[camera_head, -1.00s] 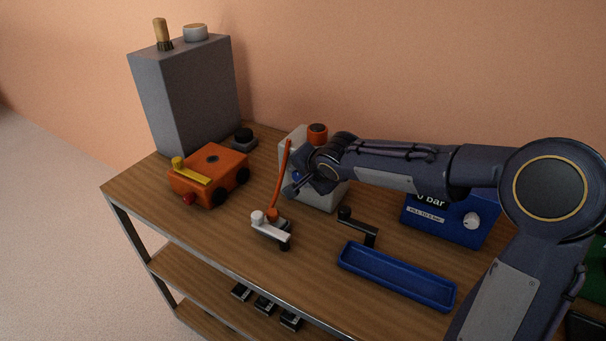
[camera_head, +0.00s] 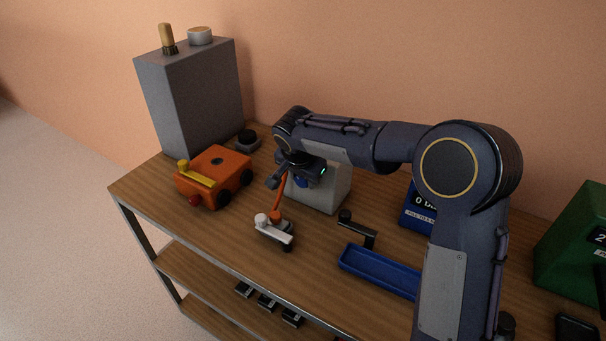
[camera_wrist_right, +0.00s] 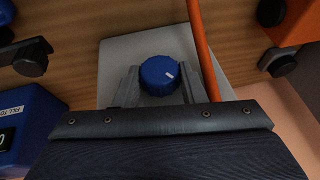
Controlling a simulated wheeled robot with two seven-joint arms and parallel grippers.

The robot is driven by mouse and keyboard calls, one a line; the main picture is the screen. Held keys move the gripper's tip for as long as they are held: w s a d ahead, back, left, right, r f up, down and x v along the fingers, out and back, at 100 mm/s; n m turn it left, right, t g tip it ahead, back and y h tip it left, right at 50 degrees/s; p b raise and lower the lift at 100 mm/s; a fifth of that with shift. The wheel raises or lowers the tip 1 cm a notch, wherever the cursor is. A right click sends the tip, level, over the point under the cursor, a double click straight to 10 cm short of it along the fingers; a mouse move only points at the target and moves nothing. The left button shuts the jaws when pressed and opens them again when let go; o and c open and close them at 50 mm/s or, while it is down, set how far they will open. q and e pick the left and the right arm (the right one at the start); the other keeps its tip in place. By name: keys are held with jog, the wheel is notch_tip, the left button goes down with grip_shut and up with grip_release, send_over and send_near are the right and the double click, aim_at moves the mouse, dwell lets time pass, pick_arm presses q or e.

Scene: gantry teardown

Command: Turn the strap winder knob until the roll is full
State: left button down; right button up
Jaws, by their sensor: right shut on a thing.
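The strap winder is a pale grey box (camera_head: 325,191) on the wooden bench, mostly behind my right arm. An orange strap (camera_head: 279,196) runs from the box down to a small orange and white piece (camera_head: 274,230) on the bench. The orange roll on the box is hidden behind my arm in the head view. My left gripper is out of view.
An orange wheeled cart (camera_head: 214,178) stands left of the winder, before a tall grey box (camera_head: 193,95). A black crank (camera_head: 357,230) and a blue tray (camera_head: 378,271) lie at front right. A blue gauge box (camera_head: 415,207) and green box (camera_head: 580,235) are further right.

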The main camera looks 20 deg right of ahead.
dwell(0.3)
jog(key=o, duration=1)
jog(key=v, duration=0.7)
jog(key=shift+s+r+b, duration=0.2)
jog(key=shift+r+b, duration=0.1)
jog(key=shift+r, duration=0.05)
